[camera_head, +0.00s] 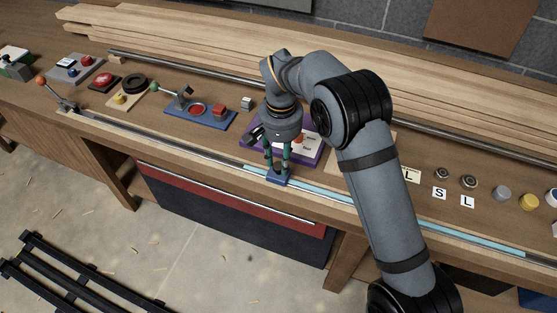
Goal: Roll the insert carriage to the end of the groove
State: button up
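The insert carriage, a small dark blue block (278,180), sits on the long groove (180,146) along the bench's front edge. My gripper (277,172) points down, with its two green-tipped fingers at the top of the carriage. The fingers stand a little apart; whether they grip the block or only touch it is too small to tell. A light blue strip (470,237) lies in the groove, mostly right of the carriage, with a short piece showing to its left. My arm hides part of the groove on the right.
Knobs and letter labels (439,193) stand on the right. Wooden planks (220,50) and a metal rail lie behind.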

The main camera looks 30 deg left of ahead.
aim_at(279, 165)
jog(key=shift+o, duration=1.4)
jog(key=shift+s+f, duration=0.1)
jog(key=shift+s, duration=0.05)
notch_tip(279, 165, up, 12)
